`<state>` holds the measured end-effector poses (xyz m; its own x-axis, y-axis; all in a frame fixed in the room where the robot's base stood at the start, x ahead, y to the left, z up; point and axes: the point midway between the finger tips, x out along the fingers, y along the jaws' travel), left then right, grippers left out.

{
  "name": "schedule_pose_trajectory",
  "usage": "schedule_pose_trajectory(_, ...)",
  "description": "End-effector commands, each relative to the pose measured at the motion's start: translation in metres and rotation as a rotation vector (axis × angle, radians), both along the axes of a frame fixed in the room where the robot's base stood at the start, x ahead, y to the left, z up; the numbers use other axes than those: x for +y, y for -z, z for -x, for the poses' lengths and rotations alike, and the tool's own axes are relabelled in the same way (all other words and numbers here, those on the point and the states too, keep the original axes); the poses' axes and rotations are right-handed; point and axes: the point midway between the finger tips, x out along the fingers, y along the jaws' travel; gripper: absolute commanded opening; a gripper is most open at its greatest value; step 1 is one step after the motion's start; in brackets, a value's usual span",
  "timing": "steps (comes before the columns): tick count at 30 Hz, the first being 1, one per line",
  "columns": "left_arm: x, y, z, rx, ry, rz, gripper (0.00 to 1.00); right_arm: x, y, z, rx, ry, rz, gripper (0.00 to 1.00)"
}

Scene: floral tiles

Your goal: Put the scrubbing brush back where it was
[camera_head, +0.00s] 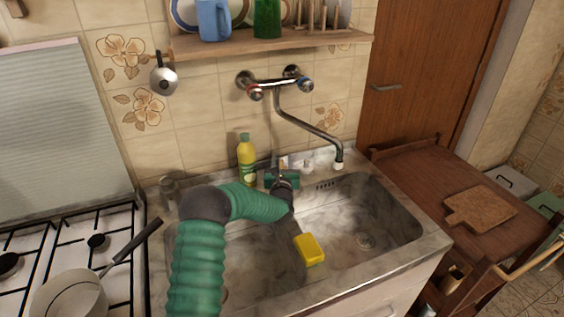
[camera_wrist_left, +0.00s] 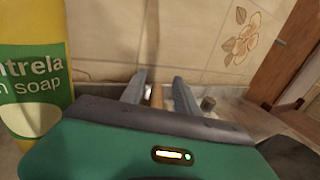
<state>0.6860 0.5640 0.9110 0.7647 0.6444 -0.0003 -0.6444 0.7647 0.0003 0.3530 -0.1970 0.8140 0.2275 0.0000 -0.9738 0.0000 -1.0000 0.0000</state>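My left gripper (camera_head: 282,171) is at the back ledge of the sink, to the right of the yellow soap bottle (camera_head: 247,160). In the left wrist view its two fingers (camera_wrist_left: 160,90) stand apart. A thin light-brown piece, which looks like the scrubbing brush's handle (camera_wrist_left: 157,96), shows between them; I cannot tell whether either finger touches it. The brush's head is not clearly visible. In the head view the gripper hides most of that spot. My right gripper is not in view.
The soap bottle (camera_wrist_left: 35,75) stands close to the left of the gripper. A yellow sponge (camera_head: 309,249) lies on the sink's middle divider. The tap spout (camera_head: 315,133) hangs at the right. A pan (camera_head: 72,294) sits on the stove; a cutting board (camera_head: 480,208) lies on the wooden cart.

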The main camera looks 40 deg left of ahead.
Motion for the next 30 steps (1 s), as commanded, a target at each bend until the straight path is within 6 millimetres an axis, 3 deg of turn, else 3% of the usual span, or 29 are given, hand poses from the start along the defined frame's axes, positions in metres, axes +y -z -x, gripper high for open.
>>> schedule_pose_trajectory(5, -0.009, 0.0, 0.012, 0.0, 0.0, 0.001, 0.37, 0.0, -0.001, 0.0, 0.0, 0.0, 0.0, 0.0)
schedule_pose_trajectory(12, -0.049, 0.0, 0.059, 0.002, 0.001, 0.001, 0.37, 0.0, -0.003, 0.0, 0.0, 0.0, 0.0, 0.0)
schedule_pose_trajectory(18, -0.073, 0.0, 0.086, 0.002, 0.001, 0.001, 0.37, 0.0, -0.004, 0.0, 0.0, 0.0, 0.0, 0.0)
schedule_pose_trajectory(30, -0.077, 0.0, 0.092, 0.001, 0.0, 0.001, 0.37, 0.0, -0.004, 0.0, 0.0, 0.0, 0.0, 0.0)
